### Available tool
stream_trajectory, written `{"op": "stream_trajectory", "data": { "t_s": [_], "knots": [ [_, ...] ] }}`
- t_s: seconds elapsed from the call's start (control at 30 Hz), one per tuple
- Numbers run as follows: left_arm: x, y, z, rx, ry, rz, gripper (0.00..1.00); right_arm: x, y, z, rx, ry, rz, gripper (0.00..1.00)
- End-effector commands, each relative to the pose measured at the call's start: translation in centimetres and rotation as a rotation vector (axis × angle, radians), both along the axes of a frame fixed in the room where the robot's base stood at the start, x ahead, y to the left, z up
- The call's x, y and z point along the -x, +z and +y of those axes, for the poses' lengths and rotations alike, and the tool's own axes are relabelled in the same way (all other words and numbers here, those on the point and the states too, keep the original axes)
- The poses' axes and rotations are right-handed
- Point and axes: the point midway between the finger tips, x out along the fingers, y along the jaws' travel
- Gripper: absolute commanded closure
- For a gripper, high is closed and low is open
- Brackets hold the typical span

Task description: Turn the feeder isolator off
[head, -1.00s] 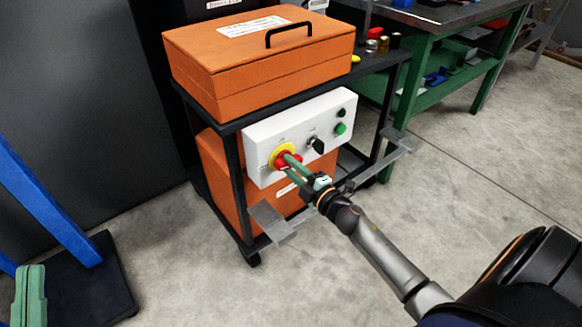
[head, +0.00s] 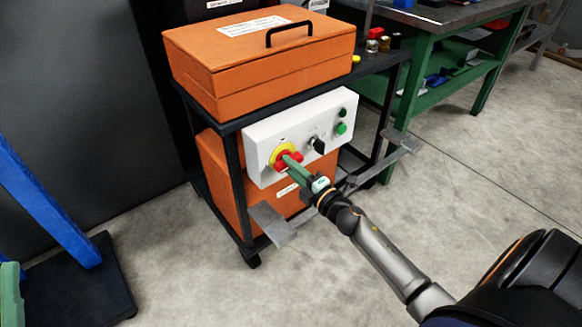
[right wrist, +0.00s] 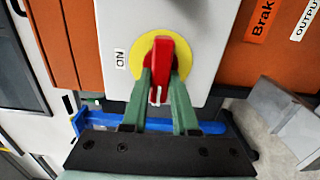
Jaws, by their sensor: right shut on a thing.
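The feeder isolator is a red rotary handle (head: 281,164) on a yellow disc (head: 277,151), at the left of a white control panel (head: 263,133). My right gripper (head: 291,160) is shut on the red handle. In the right wrist view the handle (right wrist: 160,62) stands upright between the two green fingers (right wrist: 160,90). An ON label (right wrist: 121,60) lies left of the disc there, and the handle does not point at it. A green part at the lower left edge, seemingly my left gripper (head: 11,296), is cut off and its fingers cannot be made out.
The panel sits in a black cart (head: 232,185) with an orange case (head: 250,70) on top and an orange box (head: 218,190) below. Right of the handle are a black selector (head: 318,146) and a green button (head: 341,128). Grey brackets (head: 272,224) stick out in front. A blue post (head: 45,205) stands left.

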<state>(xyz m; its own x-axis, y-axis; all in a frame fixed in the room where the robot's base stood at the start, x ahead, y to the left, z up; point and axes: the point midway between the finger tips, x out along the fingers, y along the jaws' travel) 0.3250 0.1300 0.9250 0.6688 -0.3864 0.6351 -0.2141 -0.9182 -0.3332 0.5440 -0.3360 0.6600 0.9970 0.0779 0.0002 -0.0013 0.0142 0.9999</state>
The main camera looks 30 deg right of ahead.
Motion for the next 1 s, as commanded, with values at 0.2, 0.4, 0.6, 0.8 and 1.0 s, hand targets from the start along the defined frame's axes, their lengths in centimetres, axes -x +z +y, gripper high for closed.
{"op": "stream_trajectory", "data": {
  "t_s": [0.2,0.4,0.6,0.8,1.0],
  "knots": [
    [-0.1,-0.1,0.0,-0.001,0.0,0.003,1.0,0.0,-0.1,0.0,0.004,0.0,0.002,0.53],
    [-0.1,-0.2,0.0,-0.002,0.001,0.004,1.0,0.0,0.0,0.0,0.002,0.0,0.001,0.43],
    [-0.1,-0.1,0.0,-0.001,0.001,0.006,1.0,0.2,-0.1,0.0,0.001,0.0,0.001,0.43],
    [-0.8,-0.7,0.1,-0.001,0.008,0.048,1.0,2.5,0.0,-0.2,0.0,0.001,0.003,0.43],
    [-2.5,-3.7,0.4,0.0,0.034,0.186,1.0,6.5,-0.1,-0.5,-0.001,-0.001,0.005,0.43]
  ]
}}
